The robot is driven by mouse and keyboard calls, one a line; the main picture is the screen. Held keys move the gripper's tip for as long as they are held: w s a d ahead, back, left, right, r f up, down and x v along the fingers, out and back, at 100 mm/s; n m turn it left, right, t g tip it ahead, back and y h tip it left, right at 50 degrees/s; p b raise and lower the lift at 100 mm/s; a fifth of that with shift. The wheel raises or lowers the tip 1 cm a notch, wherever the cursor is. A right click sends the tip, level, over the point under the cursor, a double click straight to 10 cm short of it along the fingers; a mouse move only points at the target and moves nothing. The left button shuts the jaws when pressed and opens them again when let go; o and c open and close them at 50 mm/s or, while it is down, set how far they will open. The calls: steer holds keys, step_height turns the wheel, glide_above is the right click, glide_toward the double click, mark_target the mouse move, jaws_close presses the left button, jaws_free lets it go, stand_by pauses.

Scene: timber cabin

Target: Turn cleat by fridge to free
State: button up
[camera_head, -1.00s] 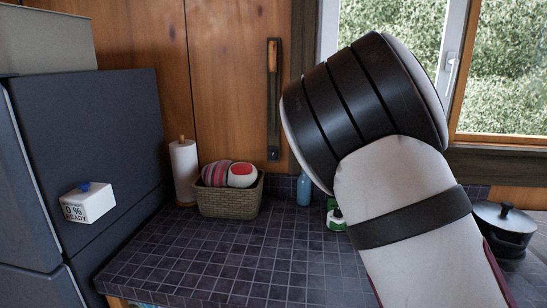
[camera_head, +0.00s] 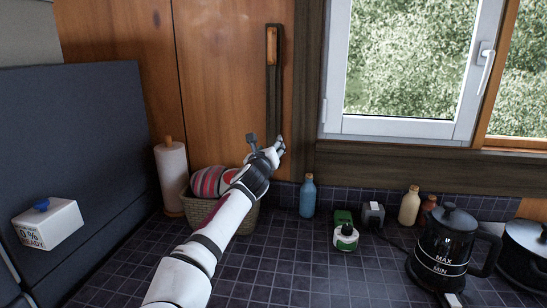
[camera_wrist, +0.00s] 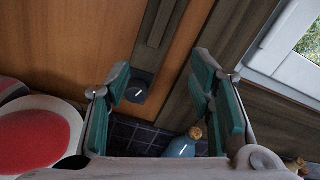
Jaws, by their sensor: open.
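A dark upright strip (camera_head: 274,85) with an orange wooden piece (camera_head: 271,46) near its top is fixed to the timber wall right of the fridge (camera_head: 75,130). It looks like the cleat, but I cannot be sure. In the wrist view the strip's lower part (camera_wrist: 157,35) ends in a dark block (camera_wrist: 141,86) with a small white mark. My gripper (camera_head: 266,147) is near the strip's lower end, and partly hides it. In the wrist view my gripper (camera_wrist: 150,80) is open and empty, with the block seen between its fingers. I cannot tell whether they touch.
A paper roll (camera_head: 170,175) and a basket (camera_head: 247,220) of striped items stand on the tiled counter (camera_head: 300,270) below. A blue bottle (camera_head: 307,197), a green-and-white item (camera_head: 346,237) and a kettle (camera_head: 442,245) stand to the right. A window (camera_head: 410,65) is beyond.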

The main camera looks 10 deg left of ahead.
step_height(320, 180, down, 8)
steer(key=w, duration=0.8)
steer(key=shift+a+n+b, duration=0.3)
steer(key=shift+a+b, duration=0.05)
steer(key=shift+b, duration=0.05)
steer(key=shift+c, duration=0.6)
